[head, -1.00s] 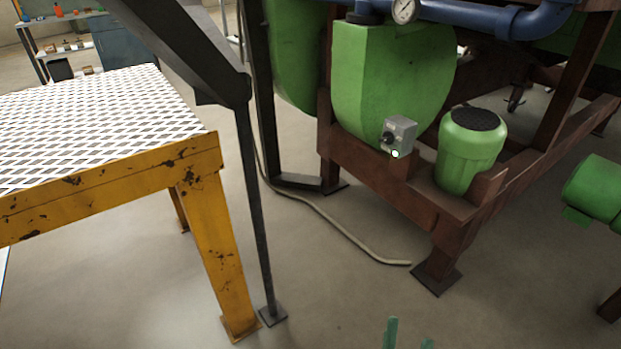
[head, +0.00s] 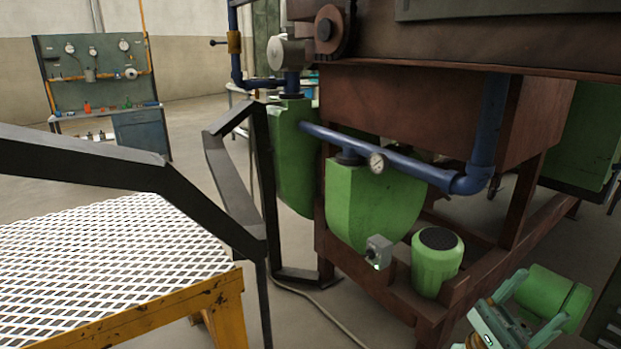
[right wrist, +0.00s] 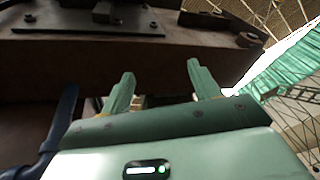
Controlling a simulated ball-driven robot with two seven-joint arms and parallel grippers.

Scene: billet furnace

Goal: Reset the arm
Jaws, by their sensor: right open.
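My right gripper (head: 543,296) shows at the bottom right of the head view, its teal body and fingers in front of a green motor. In the right wrist view the same gripper (right wrist: 160,71) has its two fingers spread apart with nothing between them. The fingers point up toward the brown steel underside of the furnace (right wrist: 215,60); I cannot tell the distance. My left gripper and left arm are not in the head view.
A yellow platform with a white grating (head: 110,250) and dark railing (head: 215,215) stands left. The brown furnace frame (head: 410,110) carries a blue pipe (head: 415,170), a green tank (head: 360,205) and a control box (head: 379,252). Open floor lies behind, toward a gauge panel (head: 95,70).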

